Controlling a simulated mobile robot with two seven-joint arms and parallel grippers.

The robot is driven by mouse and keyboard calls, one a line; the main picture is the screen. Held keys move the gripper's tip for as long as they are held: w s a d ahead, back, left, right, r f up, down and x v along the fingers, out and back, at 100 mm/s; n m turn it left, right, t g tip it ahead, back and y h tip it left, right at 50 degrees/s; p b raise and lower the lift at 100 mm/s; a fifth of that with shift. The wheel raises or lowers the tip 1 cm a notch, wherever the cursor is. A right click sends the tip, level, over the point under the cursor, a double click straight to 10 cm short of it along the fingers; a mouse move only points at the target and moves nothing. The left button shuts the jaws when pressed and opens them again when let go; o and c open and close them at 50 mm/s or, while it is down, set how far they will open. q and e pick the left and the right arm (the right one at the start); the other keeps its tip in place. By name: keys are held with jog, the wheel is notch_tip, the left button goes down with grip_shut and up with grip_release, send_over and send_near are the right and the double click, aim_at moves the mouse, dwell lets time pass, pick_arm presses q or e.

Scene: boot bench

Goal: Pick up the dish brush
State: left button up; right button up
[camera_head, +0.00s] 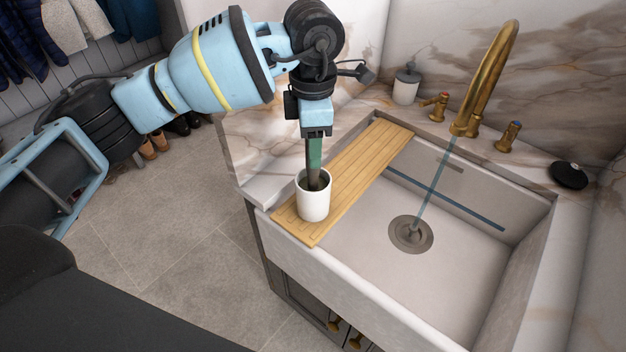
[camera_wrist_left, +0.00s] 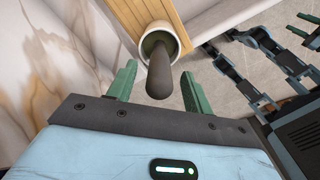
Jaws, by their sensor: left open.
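The dish brush stands in a white cup (camera_head: 313,203), and its dark handle (camera_wrist_left: 159,75) points up out of the cup toward the left wrist camera. The brush's head is hidden inside the cup. My left gripper (camera_head: 314,172) is above the cup, pointing down. In the left wrist view its green fingers (camera_wrist_left: 160,88) are apart, with the handle showing between them. My right gripper is not in view in the head camera.
The cup stands on a slatted wooden board (camera_head: 352,172) across the left side of the sink (camera_head: 468,235). Water runs from a brass faucet (camera_head: 490,80).

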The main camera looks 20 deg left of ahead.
pick_arm(q)
notch_tip(320, 180, down, 3)
jog(key=shift+r, duration=0.2)
grip_shut()
jog(key=shift+r, duration=0.15)
notch_tip(320, 180, up, 18)
jog(key=shift+p, duration=0.35)
dwell(0.5)
